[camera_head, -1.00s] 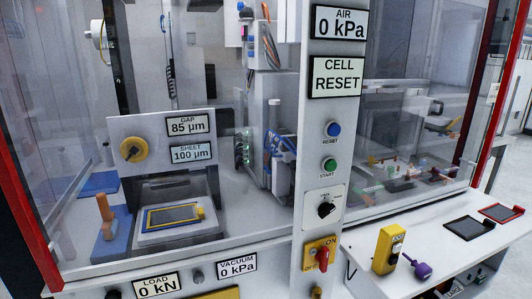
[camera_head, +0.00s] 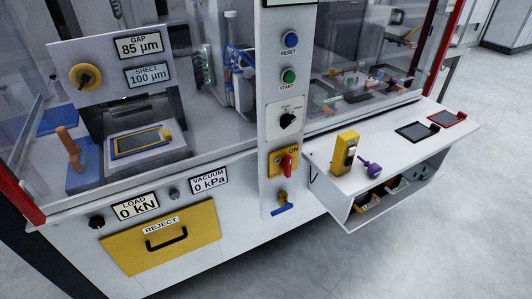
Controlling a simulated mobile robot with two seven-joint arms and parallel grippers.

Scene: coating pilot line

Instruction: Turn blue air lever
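A blue lever (camera_head: 283,209) sits on a brass-coloured valve low on the machine's white front post. It lies roughly crosswise, with its right end a little higher than its left. It is below a yellow switch plate with a red handle (camera_head: 286,163), marked ON. The lever bears no label that I can read. Neither of my grippers is in view.
A yellow REJECT drawer (camera_head: 161,239) with a black handle is at lower left. A white shelf (camera_head: 385,150) juts out at right, carrying a yellow handheld box (camera_head: 344,152) and a purple tool (camera_head: 370,168). The floor (camera_head: 410,245) in front is clear.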

